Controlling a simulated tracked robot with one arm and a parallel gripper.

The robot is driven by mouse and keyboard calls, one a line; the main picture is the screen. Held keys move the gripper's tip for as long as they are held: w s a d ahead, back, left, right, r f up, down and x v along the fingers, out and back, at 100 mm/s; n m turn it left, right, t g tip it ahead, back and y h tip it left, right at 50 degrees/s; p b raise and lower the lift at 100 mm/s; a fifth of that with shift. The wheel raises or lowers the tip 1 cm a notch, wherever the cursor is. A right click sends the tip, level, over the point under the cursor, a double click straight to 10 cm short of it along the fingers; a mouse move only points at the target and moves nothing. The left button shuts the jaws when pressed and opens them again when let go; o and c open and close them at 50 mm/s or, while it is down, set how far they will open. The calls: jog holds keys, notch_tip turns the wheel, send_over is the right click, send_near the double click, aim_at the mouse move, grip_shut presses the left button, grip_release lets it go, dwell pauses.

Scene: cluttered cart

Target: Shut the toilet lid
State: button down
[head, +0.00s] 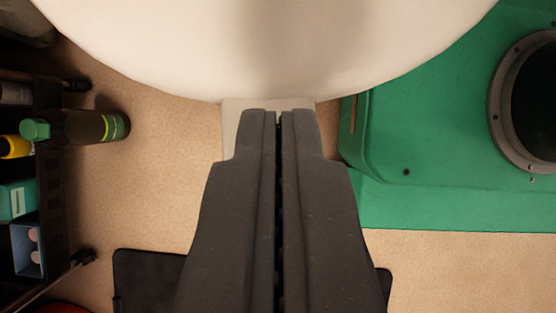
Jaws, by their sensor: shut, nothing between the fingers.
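A large white rounded surface, likely the toilet (150,45), fills the top of the head view. Its curved front edge faces my gripper. Its upper part is cut off by the frame, so I cannot tell whether the lid is up or down. A paler, narrower block, perhaps the toilet's base (232,128), shows below that edge, partly hidden behind the fingers. My gripper (279,115) is shut and empty, with its dark fingertips just below the white edge in the picture. I cannot tell whether they touch it.
A green machine (440,205) with a round dark window (535,100) stands at the right. A black cart (52,195) with bottles and boxes stands at the left, a green-capped bottle (95,127) jutting from it. A dark mat (145,275) lies below. Tan floor (170,190) shows between.

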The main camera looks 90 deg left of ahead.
jog(key=a+r+p, duration=0.2)
jog(key=a+r, duration=0.1)
jog(key=a, duration=0.6)
jog(key=w+a+r+n+t+y+p, duration=0.1)
jog(key=w+a+r+n+y+p, duration=0.2)
jog(key=w+r, duration=0.6)
jog(key=w+d+r+n+t+y+p, duration=0.1)
jog(key=w+r+n+t, duration=0.3)
jog(key=r, duration=1.2)
jog(key=w+r+n+t+y+p, duration=0.15)
jog(key=w+r, duration=0.45)
jog(key=r, duration=0.9)
jog(key=d+r+n+t+y+p, duration=0.15)
jog(key=d+r, duration=0.25)
jog(key=r, duration=0.7)
jog(key=d+r+n+t+p, duration=0.1)
jog(key=d+r+n+t, duration=0.15)
jog(key=r, duration=0.95)
jog(key=s+d+r+n+t+p, duration=0.1)
jog(key=s+d+r, duration=0.3)
jog(key=r, duration=0.8)
jog(key=s+d+r+n+t+p, duration=0.1)
jog(key=s+d+r+n+t, duration=0.2)
jog(key=d+r, duration=0.5)
notch_tip(320, 180, up, 4)
jog(key=shift+s+f+n+h, duration=0.1)
jog(key=shift+s+n+h, duration=0.25)
jog(key=shift+s, duration=0.5)
jog(key=shift+t, duration=0.25)
